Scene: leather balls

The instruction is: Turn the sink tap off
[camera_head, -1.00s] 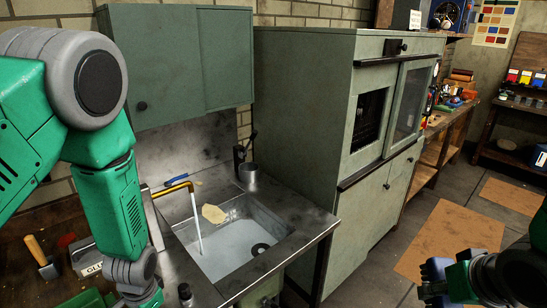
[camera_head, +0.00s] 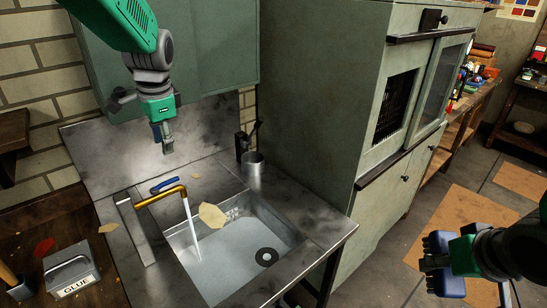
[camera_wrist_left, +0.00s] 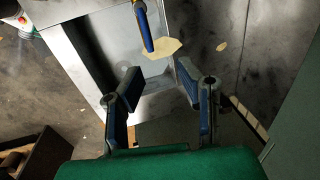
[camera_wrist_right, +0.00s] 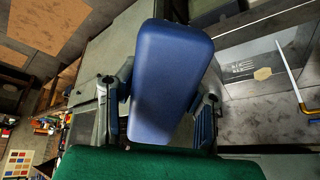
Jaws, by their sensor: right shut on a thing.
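The sink tap has a brass spout (camera_head: 160,195) and a blue lever (camera_head: 165,184). A stream of water (camera_head: 190,222) runs from the spout into the sink (camera_head: 225,262). My left gripper (camera_head: 167,146) hangs above and behind the tap, apart from it. In the left wrist view its fingers (camera_wrist_left: 160,95) are spread with nothing between them, and the blue lever (camera_wrist_left: 143,25) shows beyond the fingertips. My right gripper (camera_head: 436,266), at the lower right, is shut on a blue block (camera_wrist_right: 168,75), well away from the sink.
A metal cup (camera_head: 252,175) stands behind the sink. A beige scrap (camera_head: 212,216) lies at the sink's rim. A glue box (camera_head: 72,272) sits on the wooden bench at left. A green wall cabinet (camera_head: 200,50) and a tall green cabinet (camera_head: 320,100) bound the space.

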